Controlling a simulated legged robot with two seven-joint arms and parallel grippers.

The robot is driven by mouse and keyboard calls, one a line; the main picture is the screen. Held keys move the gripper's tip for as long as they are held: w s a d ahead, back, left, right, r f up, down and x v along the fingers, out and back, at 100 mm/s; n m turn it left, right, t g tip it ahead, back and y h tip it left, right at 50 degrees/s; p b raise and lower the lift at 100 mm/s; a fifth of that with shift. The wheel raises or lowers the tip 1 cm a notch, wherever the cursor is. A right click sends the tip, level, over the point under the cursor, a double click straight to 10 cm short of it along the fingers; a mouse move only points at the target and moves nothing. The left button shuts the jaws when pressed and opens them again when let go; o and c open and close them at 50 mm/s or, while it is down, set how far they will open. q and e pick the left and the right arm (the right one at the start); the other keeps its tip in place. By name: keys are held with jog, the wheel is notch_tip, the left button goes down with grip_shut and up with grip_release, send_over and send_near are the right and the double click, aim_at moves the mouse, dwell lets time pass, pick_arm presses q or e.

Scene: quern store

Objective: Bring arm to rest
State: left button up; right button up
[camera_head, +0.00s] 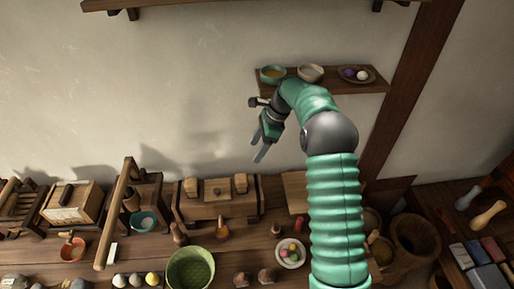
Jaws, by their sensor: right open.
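My right arm (336,200) rises from the bottom of the head view, ribbed and green, and bends over to the left near the wall shelf. Its gripper (260,150) hangs in front of the wall, below and left of the shelf, with its fingers pointing down and left. The gripper is open and nothing shows between its fingers. My left gripper is not in the view.
A wall shelf (345,87) holds a teal bowl (272,74), a pale bowl (310,73) and a plate (357,75). The crowded wooden bench (215,250) below holds a green bowl (190,269), wooden boxes and small items.

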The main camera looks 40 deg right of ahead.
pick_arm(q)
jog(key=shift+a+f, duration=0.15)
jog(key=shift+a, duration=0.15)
pick_arm(e)
jog(key=s+a+f+n+h, duration=0.2)
jog(key=s+a+n, duration=0.8)
jog(key=a+n, duration=0.1)
jog(key=s+a+f+n+h, duration=0.2)
jog(key=s+a+n, duration=0.9)
jog(key=n, duration=0.2)
jog(key=shift+a+f, duration=0.2)
jog(key=shift+f, duration=0.1)
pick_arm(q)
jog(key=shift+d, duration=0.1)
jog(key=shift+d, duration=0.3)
pick_arm(e)
jog(key=shift+d, duration=0.35)
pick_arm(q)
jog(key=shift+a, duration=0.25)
pick_arm(e)
jog(key=shift+a, duration=0.25)
